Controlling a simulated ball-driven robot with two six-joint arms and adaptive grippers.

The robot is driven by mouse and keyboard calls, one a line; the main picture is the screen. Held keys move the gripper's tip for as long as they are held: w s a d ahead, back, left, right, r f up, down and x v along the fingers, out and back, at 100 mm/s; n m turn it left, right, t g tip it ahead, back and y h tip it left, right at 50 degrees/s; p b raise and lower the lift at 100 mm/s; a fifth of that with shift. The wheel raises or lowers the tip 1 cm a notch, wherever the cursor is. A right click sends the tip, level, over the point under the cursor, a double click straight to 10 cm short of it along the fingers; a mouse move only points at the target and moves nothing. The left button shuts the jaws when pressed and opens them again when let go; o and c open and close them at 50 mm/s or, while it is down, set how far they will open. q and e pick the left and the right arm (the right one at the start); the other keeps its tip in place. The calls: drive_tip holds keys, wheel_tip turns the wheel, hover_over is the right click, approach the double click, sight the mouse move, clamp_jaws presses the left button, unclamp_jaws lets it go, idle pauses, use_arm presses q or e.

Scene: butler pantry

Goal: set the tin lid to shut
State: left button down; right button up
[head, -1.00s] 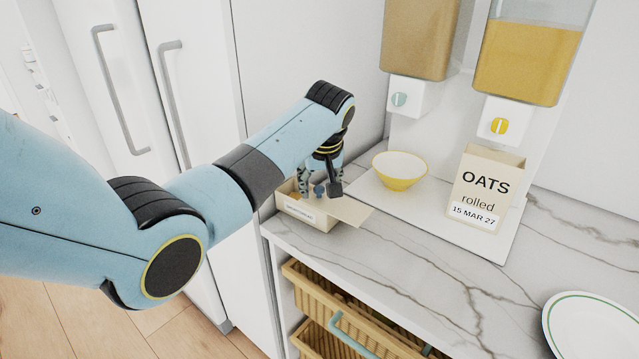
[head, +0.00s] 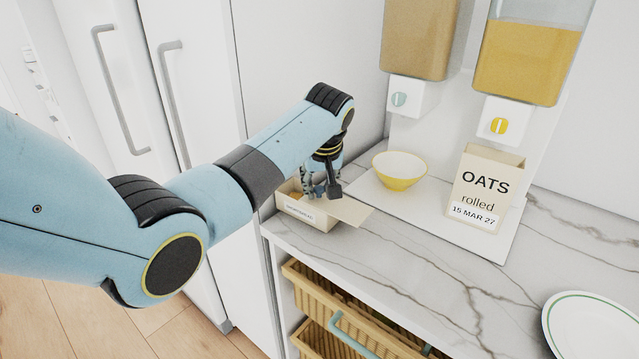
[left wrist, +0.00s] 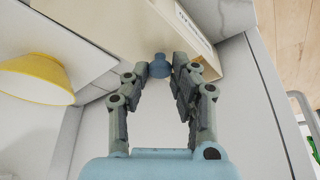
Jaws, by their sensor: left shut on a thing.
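The tin (head: 306,214) is a small beige box with a white label on its front, standing at the left end of the counter. Its lid (head: 351,212) looks open, a flat panel sticking out to the right of the box. A blue knob (left wrist: 160,67) shows at the edge of the beige panel in the left wrist view. My left gripper (left wrist: 162,76) points down over the tin and is shut on the knob, which sits between its fingertips. In the head view the fingers partly hide the knob and the tin's inside. My right gripper is not in view.
A yellow-and-white bowl (head: 400,170) stands right of the tin. Beyond it are an oats box (head: 484,188) and two dispensers against the wall. A plate (head: 597,325) lies at the lower right. The counter's front middle is clear. Wicker baskets (head: 330,312) sit below.

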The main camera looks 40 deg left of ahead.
use_arm(q)
drive_tip(key=shift+w+a+p, duration=0.1)
drive_tip(key=shift+a+p, duration=0.3)
drive_tip(key=shift+a, duration=1.6)
drive_tip(key=c, duration=1.1)
unclamp_jaws()
drive_tip(key=v, duration=1.2)
drive_tip(key=shift+d, duration=0.1)
